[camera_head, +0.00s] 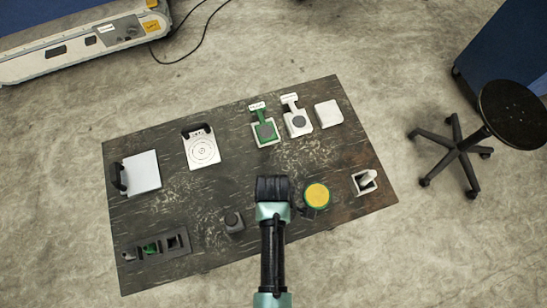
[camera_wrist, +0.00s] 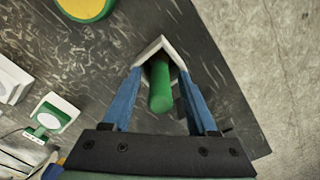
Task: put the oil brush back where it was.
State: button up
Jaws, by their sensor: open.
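The oil brush, seen as a green rounded handle (camera_wrist: 160,88), stands in an angular white holder (camera_wrist: 148,49) in the wrist view. My gripper (camera_wrist: 161,76) is open, with one blue finger on each side of the handle. I cannot tell whether the fingers touch it. The white holder also shows in the head view (camera_head: 368,188), near the right edge of the table. The brush's lower part is hidden in the holder. In the head view my fingers are hidden behind the dark end of my arm.
A round yellow-topped item (camera_head: 317,195) stands near the holder. The dark table (camera_head: 220,180) also bears a dark rack (camera_head: 128,257) at lower left, a small dark block (camera_head: 233,221), and flat white and green parts along the far side. A black stool (camera_head: 512,113) stands right of the table.

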jog(key=shift+r, duration=0.1)
notch_tip(320, 180, up, 11)
jog(key=shift+r+b, duration=0.15)
jog(key=shift+b, duration=0.2)
jog(key=shift+w+r, duration=0.15)
jog(key=shift+r, duration=0.2)
jog(key=w+r+m+t, duration=0.4)
jog(key=w+r+t, duration=0.4)
jog(key=w+r, duration=0.9)
jog(key=w+r+m+t, duration=0.1)
jog(key=w+r+t, duration=0.2)
jog(key=r, duration=0.5)
jog(key=w+r+m+t, duration=0.1)
jog(key=w+r+t, duration=0.15)
jog(key=r, duration=0.45)
notch_tip(320, 180, up, 17)
jog(key=s+m+t, duration=0.2)
jog(key=m+t, duration=0.1)
jog(key=t, duration=0.3)
jog(key=s+r+m+t, duration=0.2)
jog(key=s+r+t, duration=0.2)
jog(key=r, duration=0.5)
jog(key=s+r+m+t, duration=0.1)
jog(key=s+r+t, duration=0.3)
jog(key=s+r, duration=0.3)
notch_tip(320, 180, up, 3)
jog(key=shift+f+m, duration=0.1)
jog(key=shift+m, duration=0.3)
